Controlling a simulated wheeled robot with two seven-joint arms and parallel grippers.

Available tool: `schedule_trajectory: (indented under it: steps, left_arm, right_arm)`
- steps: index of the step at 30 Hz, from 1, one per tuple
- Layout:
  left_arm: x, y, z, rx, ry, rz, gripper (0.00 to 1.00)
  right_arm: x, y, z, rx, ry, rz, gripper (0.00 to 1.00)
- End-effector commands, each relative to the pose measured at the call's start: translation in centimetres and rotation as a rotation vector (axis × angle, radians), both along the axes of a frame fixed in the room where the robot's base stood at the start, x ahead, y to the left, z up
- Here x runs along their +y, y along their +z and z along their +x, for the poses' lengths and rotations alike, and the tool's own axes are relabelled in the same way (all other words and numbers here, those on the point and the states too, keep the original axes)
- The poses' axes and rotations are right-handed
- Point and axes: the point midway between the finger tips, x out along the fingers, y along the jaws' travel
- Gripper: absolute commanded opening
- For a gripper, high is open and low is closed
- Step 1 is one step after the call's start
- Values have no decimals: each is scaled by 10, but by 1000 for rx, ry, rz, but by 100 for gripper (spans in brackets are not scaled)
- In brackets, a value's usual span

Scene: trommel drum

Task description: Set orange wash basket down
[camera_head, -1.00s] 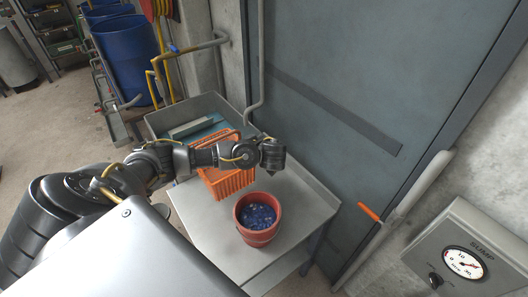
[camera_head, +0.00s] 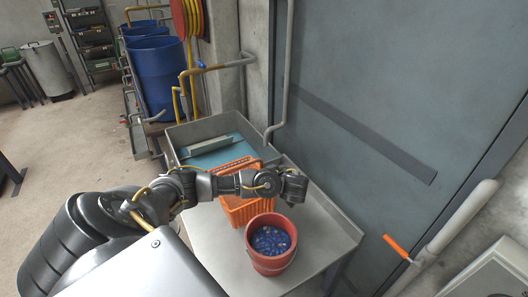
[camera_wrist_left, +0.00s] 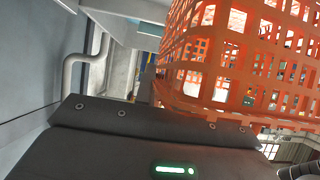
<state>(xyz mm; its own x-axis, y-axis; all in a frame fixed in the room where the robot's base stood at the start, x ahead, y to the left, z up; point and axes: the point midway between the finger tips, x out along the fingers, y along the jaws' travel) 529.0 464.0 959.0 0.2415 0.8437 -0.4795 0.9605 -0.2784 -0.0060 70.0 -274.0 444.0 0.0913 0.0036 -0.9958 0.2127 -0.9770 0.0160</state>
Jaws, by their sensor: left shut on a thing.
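The orange wash basket (camera_head: 238,212) is a slatted open basket over the left part of the metal table, partly hidden behind my left forearm. It also fills the upper right of the left wrist view (camera_wrist_left: 214,93), close to the gripper body. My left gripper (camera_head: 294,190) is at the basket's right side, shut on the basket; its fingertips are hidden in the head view. I cannot tell whether the basket's bottom touches the table. My right gripper is not in view.
A red bucket (camera_head: 270,268) with blue bits inside stands on the metal table (camera_head: 322,232), just in front of the basket. A grey tank (camera_head: 187,136) with teal contents lies behind it. A grey door (camera_head: 370,110) and pipe stand at the right. The table's right part is clear.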

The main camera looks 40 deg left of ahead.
Motion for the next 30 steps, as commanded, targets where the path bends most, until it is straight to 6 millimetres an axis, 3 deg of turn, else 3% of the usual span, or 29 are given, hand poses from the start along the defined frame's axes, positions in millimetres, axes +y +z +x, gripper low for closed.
schedule_trajectory:
  steps: [3, 9, 20, 21, 26, 30]
  left_arm:
    - [0, -18, 0, 2, -1, 0, 0]
    - [0, -34, 0, 2, 0, 1, 0]
    - [0, -40, 0, 1, 0, 0, 0]
    - [0, -40, 0, 1, 0, -1, 12]
    - [0, -39, 0, 1, 0, -1, 33]
    - [0, -39, 0, 1, 0, -1, 33]
  right_arm:
    - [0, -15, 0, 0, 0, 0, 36]
    - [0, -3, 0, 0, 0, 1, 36]
    - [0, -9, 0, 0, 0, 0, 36]
    - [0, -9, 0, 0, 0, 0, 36]
    - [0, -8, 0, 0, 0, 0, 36]
    - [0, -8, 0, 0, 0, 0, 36]
